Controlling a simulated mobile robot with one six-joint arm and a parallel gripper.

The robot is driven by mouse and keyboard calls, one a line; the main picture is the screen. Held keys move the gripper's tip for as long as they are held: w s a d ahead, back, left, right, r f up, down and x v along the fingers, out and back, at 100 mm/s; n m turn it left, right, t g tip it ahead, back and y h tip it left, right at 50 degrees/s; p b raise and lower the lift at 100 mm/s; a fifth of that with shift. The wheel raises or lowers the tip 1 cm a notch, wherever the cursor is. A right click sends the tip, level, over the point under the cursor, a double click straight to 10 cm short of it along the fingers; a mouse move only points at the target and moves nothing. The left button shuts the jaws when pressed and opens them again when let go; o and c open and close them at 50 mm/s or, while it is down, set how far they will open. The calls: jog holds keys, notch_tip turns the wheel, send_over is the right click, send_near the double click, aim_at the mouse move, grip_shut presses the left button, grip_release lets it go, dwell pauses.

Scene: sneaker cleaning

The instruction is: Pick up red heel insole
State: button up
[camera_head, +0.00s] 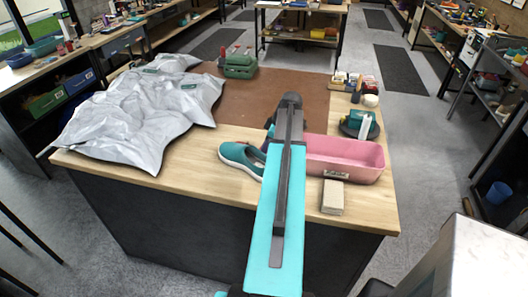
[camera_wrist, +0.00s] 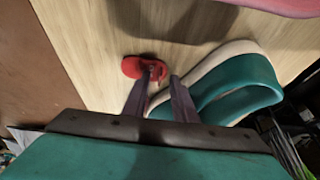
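The red heel insole (camera_wrist: 135,67) lies on the wooden tabletop in the wrist view. I cannot make it out in the head view, where my arm covers part of the table. My gripper (camera_wrist: 162,75) has its two fingers apart. The left fingertip overlaps the insole's right part, and a bit of red shows between the fingers. The right fingertip is just beyond the insole. I cannot tell whether either finger touches it. A teal sneaker with a pale sole (camera_wrist: 262,92) lies close to the right of the right finger; it also shows in the head view (camera_head: 236,157).
A pink bin (camera_head: 345,174) stands right of my arm, with a small beige block (camera_head: 332,198) in front. A crumpled grey sheet (camera_head: 145,108) covers the table's left. A brown mat (camera_head: 225,105) lies behind, with a green toolbox (camera_head: 238,66) at its far edge.

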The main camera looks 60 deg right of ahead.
dwell(0.4)
grip_shut()
jog(key=shift+r, duration=0.2)
notch_tip(320, 180, up, 10)
jog(key=b, duration=0.3)
jog(key=shift+f, duration=0.15)
dwell(0.4)
dwell(0.5)
